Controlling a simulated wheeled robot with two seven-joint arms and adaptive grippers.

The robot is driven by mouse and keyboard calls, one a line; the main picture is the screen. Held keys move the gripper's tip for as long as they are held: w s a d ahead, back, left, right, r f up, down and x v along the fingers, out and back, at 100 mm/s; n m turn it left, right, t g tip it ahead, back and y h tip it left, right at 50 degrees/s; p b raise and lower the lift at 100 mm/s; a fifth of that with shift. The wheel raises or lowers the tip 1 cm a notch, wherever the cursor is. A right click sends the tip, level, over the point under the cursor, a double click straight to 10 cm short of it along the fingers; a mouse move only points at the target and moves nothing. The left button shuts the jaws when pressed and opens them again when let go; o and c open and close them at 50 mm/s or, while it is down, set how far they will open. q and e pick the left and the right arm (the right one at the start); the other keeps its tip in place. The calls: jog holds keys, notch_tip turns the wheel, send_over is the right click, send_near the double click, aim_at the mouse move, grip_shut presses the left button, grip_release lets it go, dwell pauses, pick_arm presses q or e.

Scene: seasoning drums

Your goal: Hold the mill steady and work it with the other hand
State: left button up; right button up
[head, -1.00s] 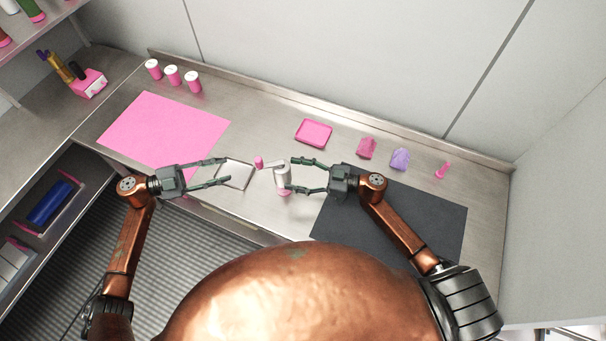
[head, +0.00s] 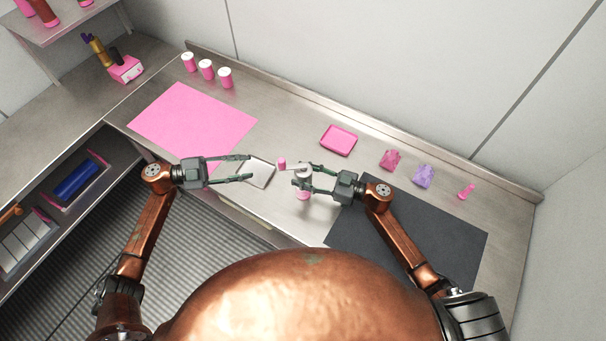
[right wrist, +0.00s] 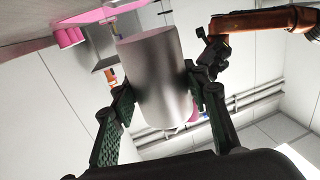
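The mill (head: 303,172) stands upright on the bench, with a grey metal body, a pink base and a crank ending in a pink knob (head: 282,163) on its left. My right gripper (head: 305,177) is closed around the mill's body from the right. In the right wrist view the metal cylinder (right wrist: 155,75) sits between the two fingers, which appear to touch its sides. My left gripper (head: 251,167) is open and empty, to the left of the knob and apart from it.
A small metal-rimmed tray (head: 262,172) lies under my left fingertips. A dark mat (head: 430,230) is at right, a pink mat (head: 195,118) at left. A pink tray (head: 339,140), pink bag (head: 390,160), purple bag (head: 423,176) and white-lidded jars (head: 206,69) stand further back.

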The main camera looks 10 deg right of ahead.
jog(key=c, duration=1)
pick_arm(q)
jog(key=shift+c, duration=0.6)
jog(key=shift+d+r, duration=0.15)
jog(key=shift+r, duration=0.05)
jog(key=shift+c, duration=0.8)
jog(key=d+r+n, duration=0.1)
jog(key=r+n, duration=0.1)
jog(key=d+r+n+g, duration=0.1)
jog(key=shift+s+d+r+n+h, duration=0.1)
jog(key=shift+d+r+n+h, duration=0.3)
jog(key=c, duration=0.5)
jog(key=n, duration=0.1)
jog(key=d+r+n, duration=0.1)
jog(key=n, duration=0.3)
jog(key=shift+d+r, duration=0.35)
grip_shut()
jog(key=w+a+f+n+t, duration=0.2)
jog(key=f+n, duration=0.1)
jog(key=n, duration=0.6)
jog(key=w+a+f+n+t+y, duration=0.1)
jog(key=w+a+f+n+t, duration=0.1)
jog(key=n, duration=0.8)
jog(key=shift+w+f, duration=0.4)
